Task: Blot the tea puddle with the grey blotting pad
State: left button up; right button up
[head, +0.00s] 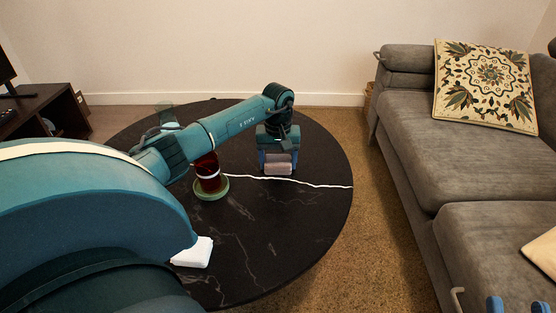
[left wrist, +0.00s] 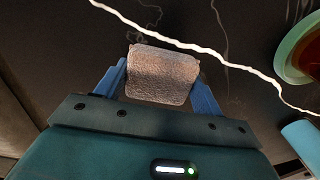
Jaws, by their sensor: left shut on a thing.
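My left gripper (head: 278,172) reaches over the round dark table and is shut on the grey blotting pad (head: 278,168). The pad also shows between the two blue fingers in the left wrist view (left wrist: 162,75). It is low over the table top; I cannot tell whether it touches. I cannot make out a tea puddle in either view; the arm and pad may hide it. My right gripper (head: 519,305) shows only as two blue fingertips, well apart, at the bottom right corner of the head view, with nothing seen between them.
A dark red glass (head: 208,178) stands on a green coaster (head: 212,193), left of the pad and close to my left arm. A white line (head: 315,184) crosses the table (head: 300,230) beside the pad. A white block (head: 194,252) lies near the front. A grey sofa (head: 420,120) stands right.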

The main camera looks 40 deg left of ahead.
pick_arm(q)
jog(key=shift+f, duration=0.15)
dwell(0.3)
jog(key=shift+r+p, duration=2.7)
jog(key=shift+r, duration=0.9)
jog(key=shift+d, duration=0.1)
